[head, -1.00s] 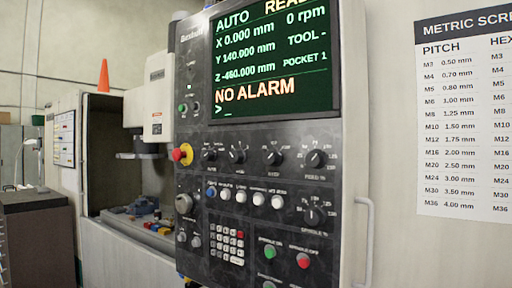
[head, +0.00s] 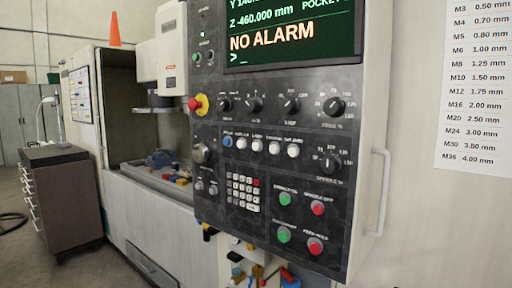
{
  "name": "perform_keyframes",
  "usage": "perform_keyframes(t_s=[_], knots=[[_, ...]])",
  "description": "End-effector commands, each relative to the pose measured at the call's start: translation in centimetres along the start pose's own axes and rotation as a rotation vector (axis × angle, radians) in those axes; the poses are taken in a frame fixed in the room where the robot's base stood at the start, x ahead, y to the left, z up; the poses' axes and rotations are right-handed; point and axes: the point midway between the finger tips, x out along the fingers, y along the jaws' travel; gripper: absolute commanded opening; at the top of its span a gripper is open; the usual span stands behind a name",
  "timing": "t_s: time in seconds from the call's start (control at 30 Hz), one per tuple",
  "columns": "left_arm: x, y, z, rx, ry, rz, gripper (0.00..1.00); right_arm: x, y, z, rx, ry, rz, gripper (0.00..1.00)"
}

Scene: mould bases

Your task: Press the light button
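The machine's control panel (head: 275,120) fills the middle of the head view. A row of round push buttons crosses it: a blue button (head: 227,142) at the left end and several white buttons (head: 257,145) to its right. Their small labels are too blurred for me to tell which one is the light button. Neither of my grippers is in view, and nothing touches the panel.
A red emergency knob (head: 196,104) sticks out at the panel's left edge. A vertical handle (head: 379,192) stands out on the right side. Green and red buttons (head: 285,199) sit lower down. A dark drawer cabinet (head: 62,200) stands on the floor at left.

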Motion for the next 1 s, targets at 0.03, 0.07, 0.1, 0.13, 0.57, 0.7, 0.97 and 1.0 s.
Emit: perform_keyframes(t_s=[0.03,0.07,0.1,0.13,0.57,0.7,0.97,1.0], knots=[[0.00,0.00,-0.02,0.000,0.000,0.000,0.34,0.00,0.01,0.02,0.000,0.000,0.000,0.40],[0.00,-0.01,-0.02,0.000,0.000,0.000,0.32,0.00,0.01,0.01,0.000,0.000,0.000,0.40],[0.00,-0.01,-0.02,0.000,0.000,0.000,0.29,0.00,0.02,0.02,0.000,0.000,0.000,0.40],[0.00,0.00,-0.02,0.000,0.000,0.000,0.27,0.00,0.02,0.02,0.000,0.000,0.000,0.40],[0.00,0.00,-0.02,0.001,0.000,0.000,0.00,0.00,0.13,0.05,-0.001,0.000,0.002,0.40],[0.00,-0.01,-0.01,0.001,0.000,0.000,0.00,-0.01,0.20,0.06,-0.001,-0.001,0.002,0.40],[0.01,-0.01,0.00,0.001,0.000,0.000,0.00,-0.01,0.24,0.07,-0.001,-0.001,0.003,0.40],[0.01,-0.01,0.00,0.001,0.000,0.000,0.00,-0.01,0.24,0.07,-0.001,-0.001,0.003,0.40]])
